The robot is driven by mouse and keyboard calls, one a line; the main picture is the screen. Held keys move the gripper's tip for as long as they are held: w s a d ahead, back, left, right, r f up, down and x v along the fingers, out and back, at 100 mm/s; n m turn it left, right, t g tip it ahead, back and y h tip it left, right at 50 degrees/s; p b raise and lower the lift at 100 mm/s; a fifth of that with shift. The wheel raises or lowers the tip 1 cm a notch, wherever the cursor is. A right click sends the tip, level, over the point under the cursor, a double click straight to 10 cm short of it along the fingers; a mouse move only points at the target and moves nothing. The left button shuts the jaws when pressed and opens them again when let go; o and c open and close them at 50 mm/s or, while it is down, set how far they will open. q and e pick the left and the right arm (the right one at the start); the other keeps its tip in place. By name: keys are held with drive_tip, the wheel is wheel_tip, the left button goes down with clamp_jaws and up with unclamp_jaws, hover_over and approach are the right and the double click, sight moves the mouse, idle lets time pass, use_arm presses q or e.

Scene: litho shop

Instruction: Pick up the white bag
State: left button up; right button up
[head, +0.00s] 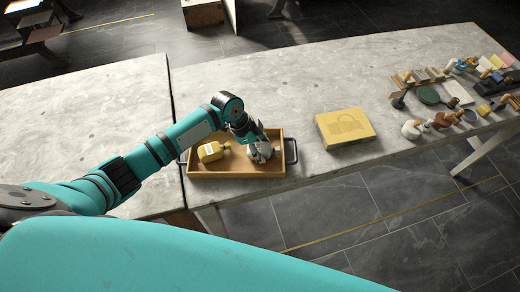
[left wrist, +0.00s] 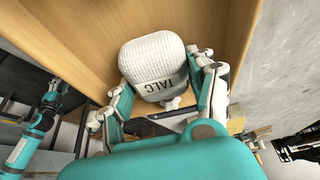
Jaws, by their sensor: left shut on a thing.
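The white bag (left wrist: 152,62), a rounded, woven-looking sack printed TALC, sits between the two fingers of my left gripper (left wrist: 158,104) in the left wrist view. The fingers press on its sides near the narrow neck. In the head view my left gripper (head: 258,140) reaches down over the right part of the wooden tray (head: 232,172), and the bag (head: 262,153) shows partly below it. I cannot tell whether the bag still touches the tray floor. A teal arm, likely my right one, shows at the left of the wrist view; its fingers are not clear.
A yellow box (head: 345,127) stands on the grey table (head: 290,85) to the right. Several small tools and bottles crowd the table's right end. The table behind the tray is clear.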

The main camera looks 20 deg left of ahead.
sight(264, 150)
use_arm(q)
drive_tip(key=shift+r, duration=0.15)
drive_tip(key=shift+r, duration=0.25)
drive_tip(key=r, duration=0.1)
drive_tip(key=r+b, duration=0.1)
drive_tip(key=shift+s+d+r, duration=0.1)
drive_tip(key=shift+s+r, duration=0.2)
drive_tip(key=shift+s, duration=0.1)
drive_tip(key=s+d+b, duration=0.1)
drive_tip(key=s+d, duration=0.1)
drive_tip(key=s, duration=0.5)
drive_tip(key=s+d+r+b, duration=0.1)
drive_tip(key=s+d, duration=0.2)
drive_tip(key=s, duration=0.4)
drive_tip(key=shift+s+r, duration=0.2)
drive_tip(key=shift+r, duration=0.1)
